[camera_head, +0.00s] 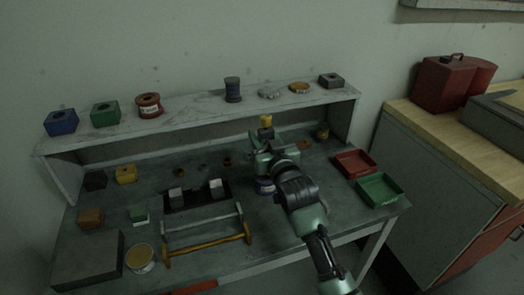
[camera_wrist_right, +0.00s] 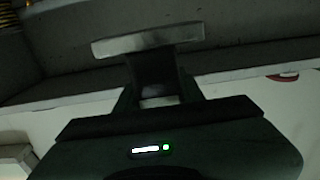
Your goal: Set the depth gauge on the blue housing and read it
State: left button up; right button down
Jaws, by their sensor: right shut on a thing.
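My right gripper (camera_head: 262,150) is over the middle of the grey bench, its arm coming in from the lower right. In the right wrist view a pale grey bar (camera_wrist_right: 148,45) lies across the end of the shut gripper (camera_wrist_right: 155,85); it looks like the depth gauge's crosspiece, but I cannot tell for sure. A round blue piece with a white label (camera_head: 265,187) stands below the gripper, partly hidden by it. A square blue block with a hole (camera_head: 61,123) sits at the shelf's left end. I cannot tell which is the blue housing. No reading is legible. My left gripper is not in view.
A raised shelf (camera_head: 200,112) along the back holds several parts. A red tray (camera_head: 355,151) and a green tray (camera_head: 380,202) are at the right.

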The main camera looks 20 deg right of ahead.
jog(key=shift+d+f, duration=0.1)
jog(key=shift+f, duration=0.55)
notch_tip(320, 180, down, 4)
jog(key=shift+r, duration=0.2)
jog(key=shift+f, duration=0.2)
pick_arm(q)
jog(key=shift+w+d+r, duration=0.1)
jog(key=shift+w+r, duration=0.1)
pick_arm(e)
jog(key=shift+f, duration=0.3)
jog(key=c, duration=0.9)
grip_release()
jog(key=shift+f, duration=0.1)
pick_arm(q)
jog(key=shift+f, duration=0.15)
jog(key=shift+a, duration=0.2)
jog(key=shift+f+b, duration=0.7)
pick_arm(e)
jog(key=s, duration=1.2)
jog(key=shift+s+d+r, duration=0.1)
jog(key=shift+d+r, duration=0.1)
jog(key=shift+r, duration=0.2)
